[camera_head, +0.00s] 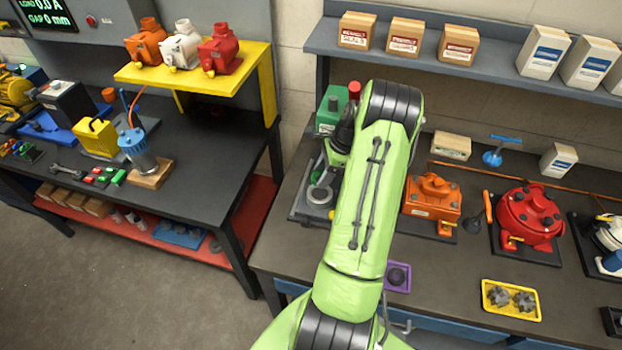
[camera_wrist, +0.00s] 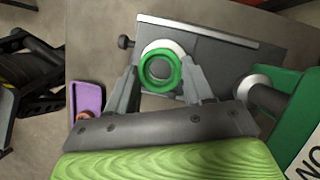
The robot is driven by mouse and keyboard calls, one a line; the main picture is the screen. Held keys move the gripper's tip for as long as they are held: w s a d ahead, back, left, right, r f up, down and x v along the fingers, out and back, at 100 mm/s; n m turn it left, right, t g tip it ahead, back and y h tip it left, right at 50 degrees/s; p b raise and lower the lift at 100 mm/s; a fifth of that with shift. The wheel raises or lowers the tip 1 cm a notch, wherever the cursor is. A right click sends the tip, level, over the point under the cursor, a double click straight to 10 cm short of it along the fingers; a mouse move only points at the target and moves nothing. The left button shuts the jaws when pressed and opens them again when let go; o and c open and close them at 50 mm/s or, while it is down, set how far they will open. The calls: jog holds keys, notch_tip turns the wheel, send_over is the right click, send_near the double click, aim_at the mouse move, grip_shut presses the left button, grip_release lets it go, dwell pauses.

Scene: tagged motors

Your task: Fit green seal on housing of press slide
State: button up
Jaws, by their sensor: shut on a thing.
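The green seal (camera_wrist: 160,88) is a ring between the two fingertips of my gripper (camera_wrist: 161,70) in the wrist view. The gripper is shut on it. The pale round housing (camera_wrist: 176,46) shows just behind the ring, on the grey press slide (camera_wrist: 220,55). The ring overlaps the housing and looks slightly off its centre; I cannot tell whether they touch. In the head view the slide and pale housing (camera_head: 319,195) lie left of my arm, in front of the green press (camera_head: 329,122). A bit of green (camera_head: 316,177) shows there; my arm hides most of the gripper.
The press's dark cylinder (camera_wrist: 275,92) and green body (camera_wrist: 295,120) stand close on the right in the wrist view. A purple tray (camera_head: 397,288) lies near the bench front. An orange unit (camera_head: 433,205) stands right of my arm. A shelf (camera_head: 480,65) with boxes hangs behind.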

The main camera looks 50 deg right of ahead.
aim_at(323, 193)
jog(key=shift+d+f+b, duration=0.1)
jog(key=shift+f+b, duration=2.25)
jog(key=shift+f, duration=0.15)
jog(key=shift+f, duration=0.1)
jog(key=shift+f, duration=0.35)
jog(key=shift+f, duration=0.1)
jog(key=shift+r, duration=0.25)
jog(key=shift+f, duration=0.25)
jog(key=shift+r+p, duration=0.25)
jog(key=shift+p, duration=0.4)
jog(key=shift+f, duration=0.3)
jog(key=shift+r, duration=0.25)
